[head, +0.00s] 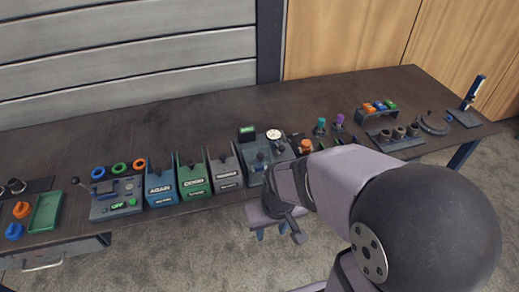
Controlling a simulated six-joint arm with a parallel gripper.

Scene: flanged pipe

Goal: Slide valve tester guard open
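A grey bench unit with a round white gauge (273,134) and a small green-lit display (246,131) stands near the middle of the table; it looks like the valve tester (256,170). Its right side is partly hidden by my arm. I cannot make out the guard or its position.
Blue (160,187), green (194,179) and grey (226,170) labelled bins stand left of the unit. Further left are a control box (117,198) and a green tray (45,212). Fittings and a rack (377,112) stand right. The table's back middle is clear.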

